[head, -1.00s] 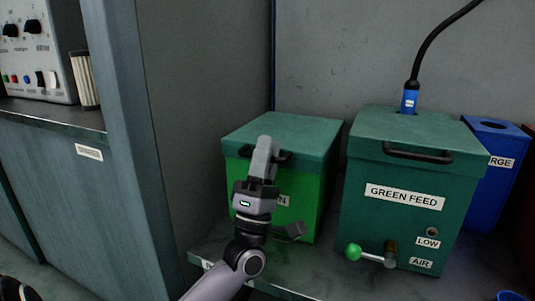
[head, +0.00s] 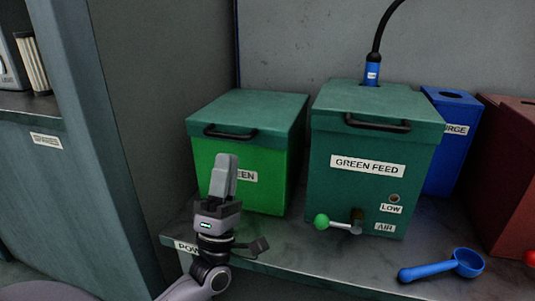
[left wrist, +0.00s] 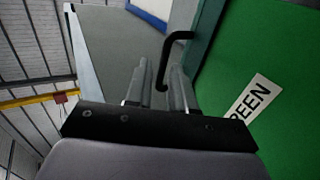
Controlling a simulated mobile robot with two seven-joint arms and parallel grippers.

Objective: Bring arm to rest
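My left gripper (head: 223,178) is in front of the bright green box (head: 270,179), with its fingers pointing up. In the left wrist view, the two fingers (left wrist: 160,90) stand a little apart with nothing held between them. The black handle (left wrist: 178,37) of the green box's lid is beyond the fingertips, and the box's green front with its label is to the right. In the head view, the gripper covers part of that label. My right gripper is not in view.
The green feed box (head: 345,187) stands to the right, with a green-knobbed lever (head: 336,224) in front. A blue box (head: 448,157) and a dark red box (head: 510,165) stand further right. A blue scoop (head: 440,266) lies on the shelf. A wall panel (head: 110,180) is to the left.

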